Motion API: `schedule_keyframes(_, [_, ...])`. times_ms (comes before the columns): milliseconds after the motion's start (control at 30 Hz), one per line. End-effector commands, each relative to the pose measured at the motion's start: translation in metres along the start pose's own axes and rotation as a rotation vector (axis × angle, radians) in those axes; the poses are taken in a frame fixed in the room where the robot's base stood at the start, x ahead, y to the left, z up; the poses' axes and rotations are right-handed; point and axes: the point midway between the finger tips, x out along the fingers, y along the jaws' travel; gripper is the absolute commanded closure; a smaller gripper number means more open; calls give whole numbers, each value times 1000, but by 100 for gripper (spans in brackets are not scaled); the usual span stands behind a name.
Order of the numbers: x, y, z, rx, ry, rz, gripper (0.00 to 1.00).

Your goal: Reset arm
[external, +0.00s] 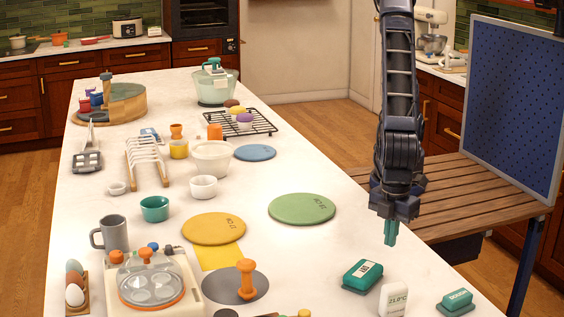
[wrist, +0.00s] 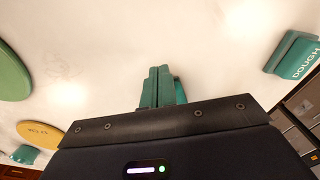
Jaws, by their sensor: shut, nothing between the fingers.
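My gripper (external: 391,232) hangs from the dark arm over the right side of the white counter, its teal fingers together and pointing down. In the wrist view the fingers (wrist: 162,88) are closed against each other with nothing between them. A teal block (external: 362,275) with a white label lies on the counter below the gripper, apart from it. In the wrist view a teal block marked DOUGH (wrist: 296,56) is at the upper right, and another teal thing behind the fingers is mostly hidden.
A white labelled block (external: 393,299) and another teal block (external: 457,302) are near the counter's right edge. Green (external: 302,209) and yellow (external: 213,229) discs lie left of the gripper. A wooden slatted bench (external: 455,195) and blue pegboard (external: 512,105) stand to the right.

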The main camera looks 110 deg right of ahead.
Motion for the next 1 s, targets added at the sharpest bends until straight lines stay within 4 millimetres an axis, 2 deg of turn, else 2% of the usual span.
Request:
schedule_keyframes(100, [-23,0,0,1,2,-2,100])
schedule_keyframes(300, [-50,0,0,1,1,-1,100])
schedule_keyframes(567, [-63,0,0,1,0,0,100])
schedule_keyframes(667, [-68,8,0,6,5,0,100])
schedule_keyframes(767, [-81,30,-1,21,21,0,100])
schedule_keyframes(1000, [-129,120,10,81,78,5,100])
